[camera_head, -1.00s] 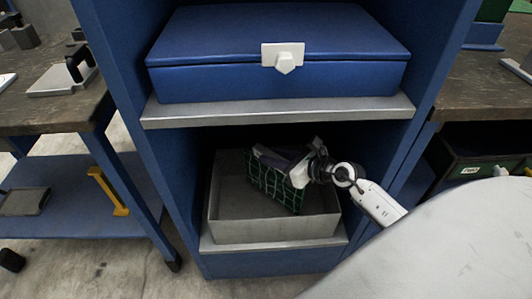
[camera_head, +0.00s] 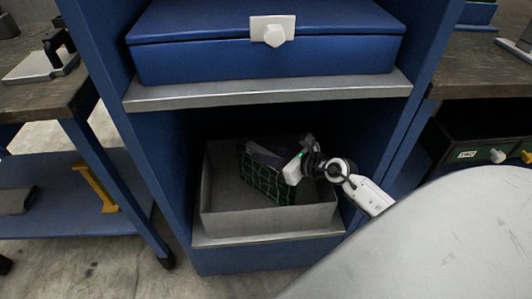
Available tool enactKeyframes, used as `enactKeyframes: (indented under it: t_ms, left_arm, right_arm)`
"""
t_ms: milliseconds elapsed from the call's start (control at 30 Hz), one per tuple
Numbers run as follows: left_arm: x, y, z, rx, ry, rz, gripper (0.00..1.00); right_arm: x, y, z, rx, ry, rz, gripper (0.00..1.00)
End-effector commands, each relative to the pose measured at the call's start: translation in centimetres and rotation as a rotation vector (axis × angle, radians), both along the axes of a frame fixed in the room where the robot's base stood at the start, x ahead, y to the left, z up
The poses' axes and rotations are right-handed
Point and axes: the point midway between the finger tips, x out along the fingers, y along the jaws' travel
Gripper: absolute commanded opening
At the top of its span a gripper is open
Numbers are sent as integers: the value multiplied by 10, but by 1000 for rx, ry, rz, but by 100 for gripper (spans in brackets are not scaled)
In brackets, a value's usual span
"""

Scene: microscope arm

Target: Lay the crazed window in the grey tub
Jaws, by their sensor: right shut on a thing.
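The crazed window (camera_head: 262,184) is a dark green panel with a pale net of lines. It is tilted inside the grey tub (camera_head: 262,222), its lower part below the tub's rim. The tub stands on the lower shelf of the blue cabinet. My right gripper (camera_head: 284,160) reaches in from the right and is shut on the window's upper edge. The fingertips are partly hidden against the dark interior. I cannot tell whether the window touches the tub floor. My left gripper is not in view.
A metal-edged shelf (camera_head: 268,94) with a blue case (camera_head: 265,60) on it lies just above my right arm. Cabinet side walls close in left and right. A workbench (camera_head: 40,95) stands at left, a drawer unit (camera_head: 470,150) at right.

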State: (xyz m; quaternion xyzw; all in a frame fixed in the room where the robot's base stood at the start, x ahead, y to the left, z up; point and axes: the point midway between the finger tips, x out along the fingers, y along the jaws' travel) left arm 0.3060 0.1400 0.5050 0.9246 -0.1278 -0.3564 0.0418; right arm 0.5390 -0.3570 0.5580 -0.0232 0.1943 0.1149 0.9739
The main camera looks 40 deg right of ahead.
Motion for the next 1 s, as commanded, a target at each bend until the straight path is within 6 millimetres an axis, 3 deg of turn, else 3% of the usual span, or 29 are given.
enactKeyframes:
  t_ms: [133, 167, 267, 567, 700, 1000]
  left_arm:
    - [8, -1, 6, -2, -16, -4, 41]
    - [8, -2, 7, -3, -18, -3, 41]
    - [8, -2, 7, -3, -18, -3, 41]
    - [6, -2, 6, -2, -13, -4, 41]
    - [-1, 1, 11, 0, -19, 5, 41]
    - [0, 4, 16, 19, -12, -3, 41]
  right_arm:
    - [1, 0, 0, -1, -3, -1, 0]
    - [0, 0, -1, 0, 0, 0, 27]
    - [0, 0, -1, 0, 0, 0, 40]
    - [0, 0, 1, 0, 0, 0, 40]
    - [0, 0, 17, 2, -1, 1, 40]
    - [-61, -14, 36, -3, 5, 2, 40]
